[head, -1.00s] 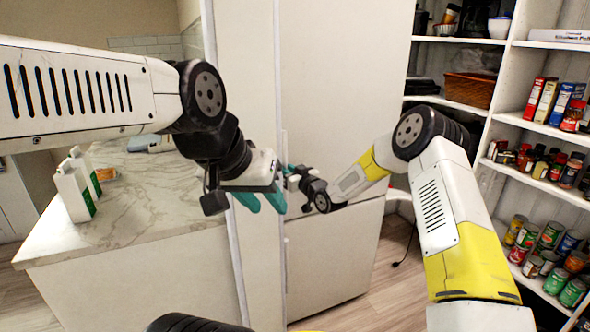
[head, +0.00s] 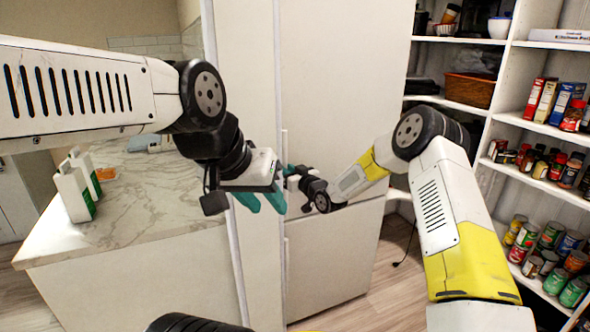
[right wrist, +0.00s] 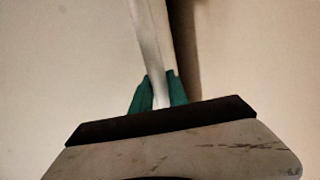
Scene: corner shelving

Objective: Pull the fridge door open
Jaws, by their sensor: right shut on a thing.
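The fridge is tall and white, with an upper door (head: 345,80) and a lower door (head: 330,260) in the middle of the head view. The upper door looks closed. Its slim vertical handle (head: 284,145) runs along the door's left edge. My right gripper (head: 289,172) is at the lower part of this handle. In the right wrist view, its teal fingers (right wrist: 158,93) are shut around the white handle (right wrist: 152,35), one on each side. My left gripper (head: 262,201) is empty, its teal fingers apart, in front of the fridge's left side.
A marble-topped counter (head: 130,222) with white cartons (head: 74,190) stands at the left. Open shelves (head: 508,95) with boxes, jars, cans and a basket (head: 469,90) stand at the right. Wooden floor (head: 385,285) is free before the fridge.

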